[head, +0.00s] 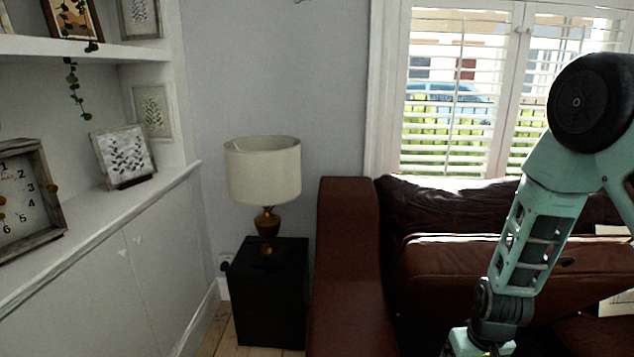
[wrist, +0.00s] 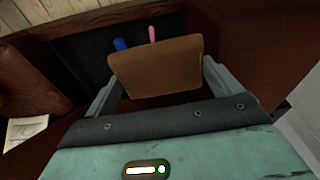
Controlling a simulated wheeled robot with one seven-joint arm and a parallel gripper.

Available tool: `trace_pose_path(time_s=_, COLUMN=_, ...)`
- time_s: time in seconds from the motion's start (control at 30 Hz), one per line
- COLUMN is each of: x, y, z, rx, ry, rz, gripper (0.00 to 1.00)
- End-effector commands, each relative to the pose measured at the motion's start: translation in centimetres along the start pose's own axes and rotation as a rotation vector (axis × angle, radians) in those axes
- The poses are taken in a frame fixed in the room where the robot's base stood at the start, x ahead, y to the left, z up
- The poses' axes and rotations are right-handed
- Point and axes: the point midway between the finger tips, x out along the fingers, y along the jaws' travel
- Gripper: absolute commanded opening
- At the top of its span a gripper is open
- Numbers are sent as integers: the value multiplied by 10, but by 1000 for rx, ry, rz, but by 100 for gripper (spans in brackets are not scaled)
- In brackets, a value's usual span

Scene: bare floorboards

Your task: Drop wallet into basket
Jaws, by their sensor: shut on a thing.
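A brown wallet (wrist: 155,68) is held between the two fingers of my gripper (wrist: 160,84) in the wrist view. Just beyond it is a dark, black-looking area (wrist: 88,62) with a reddish-brown edge; I cannot tell whether this is the basket. A blue tip (wrist: 120,44) and a pink tip (wrist: 152,33) show above the wallet's top edge, their lower parts hidden behind it. In the head view my arm reaches down at the right, and the gripper's fingers and the wallet are out of frame.
A dark red leather sofa (head: 348,270) stands at the centre and right, under a shuttered window. A black side table (head: 270,300) with a lamp (head: 263,172) is left of it. White shelving with a clock (head: 28,205) lines the left wall. A paper (wrist: 22,131) lies at the wrist view's left.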

Motion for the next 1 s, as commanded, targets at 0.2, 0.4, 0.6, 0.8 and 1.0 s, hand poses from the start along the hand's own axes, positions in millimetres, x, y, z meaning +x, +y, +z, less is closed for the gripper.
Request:
trace_pose_path(time_s=0.2, x=-34, y=10, z=13, rx=8, ry=-1, rz=1, gripper=67)
trace_pose_path(time_s=0.4, x=-38, y=12, z=18, rx=10, ry=0, rz=1, gripper=67)
trace_pose_path(time_s=0.6, x=-37, y=13, z=18, rx=9, ry=1, rz=1, gripper=67)
trace_pose_path(time_s=0.8, x=-37, y=13, z=18, rx=8, ry=1, rz=1, gripper=67)
trace_pose_path(time_s=1.0, x=-37, y=13, z=18, rx=10, ry=1, rz=1, gripper=67)
